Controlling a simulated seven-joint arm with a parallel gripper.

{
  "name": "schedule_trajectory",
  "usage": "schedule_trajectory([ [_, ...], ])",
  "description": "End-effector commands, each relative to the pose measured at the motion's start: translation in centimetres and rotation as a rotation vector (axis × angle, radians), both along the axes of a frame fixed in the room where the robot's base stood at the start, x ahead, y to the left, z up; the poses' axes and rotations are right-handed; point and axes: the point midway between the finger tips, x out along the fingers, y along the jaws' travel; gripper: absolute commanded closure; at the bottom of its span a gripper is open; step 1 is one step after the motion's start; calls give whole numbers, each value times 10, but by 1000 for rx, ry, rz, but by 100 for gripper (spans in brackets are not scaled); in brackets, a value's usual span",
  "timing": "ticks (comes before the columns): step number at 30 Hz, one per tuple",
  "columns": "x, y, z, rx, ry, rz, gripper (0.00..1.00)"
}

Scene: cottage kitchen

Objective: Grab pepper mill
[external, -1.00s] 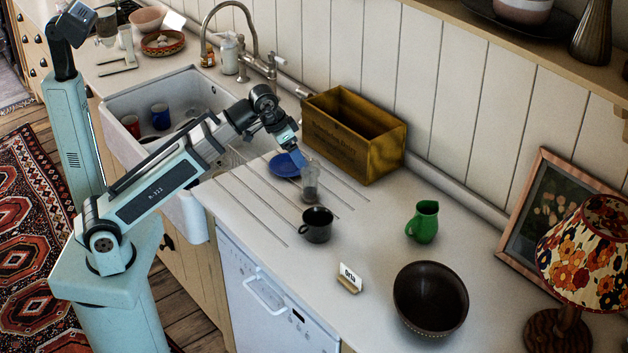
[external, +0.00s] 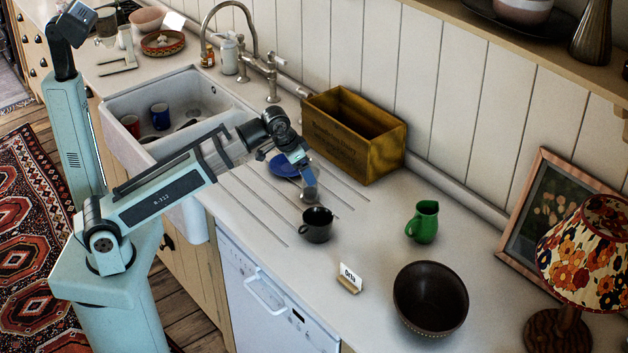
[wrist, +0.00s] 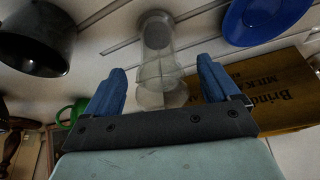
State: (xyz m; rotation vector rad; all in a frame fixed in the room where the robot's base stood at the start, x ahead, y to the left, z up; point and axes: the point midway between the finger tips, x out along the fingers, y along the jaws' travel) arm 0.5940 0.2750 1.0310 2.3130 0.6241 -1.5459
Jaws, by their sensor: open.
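The pepper mill (external: 311,195) is a clear, greyish upright piece with a dark lower part, on the ribbed drainer between the blue plate and the black mug. In the wrist view the mill (wrist: 157,45) lies between and beyond my two blue fingers. My gripper (external: 305,174) is open and tilted down at the mill's upper part, which it partly hides in the external view. In the wrist view my gripper (wrist: 161,76) shows a gap on both sides of the mill. I cannot tell how far the fingers reach around it.
The black mug (external: 316,226) stands close in front of the mill, the blue plate (external: 283,166) just behind. A wooden crate (external: 345,153) stands behind to the right. A green jug (external: 424,222), name card (external: 349,277) and dark bowl (external: 431,298) are farther right.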

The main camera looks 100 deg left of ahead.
Motion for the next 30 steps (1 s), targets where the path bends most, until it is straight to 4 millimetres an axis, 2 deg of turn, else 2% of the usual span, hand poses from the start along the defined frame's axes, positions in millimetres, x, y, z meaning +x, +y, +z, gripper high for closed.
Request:
schedule_trajectory([
  [7,9,4,-24,-1,1,0,11],
  [16,10,5,-27,0,0,0,11],
  [30,10,5,-27,0,0,0,56],
])
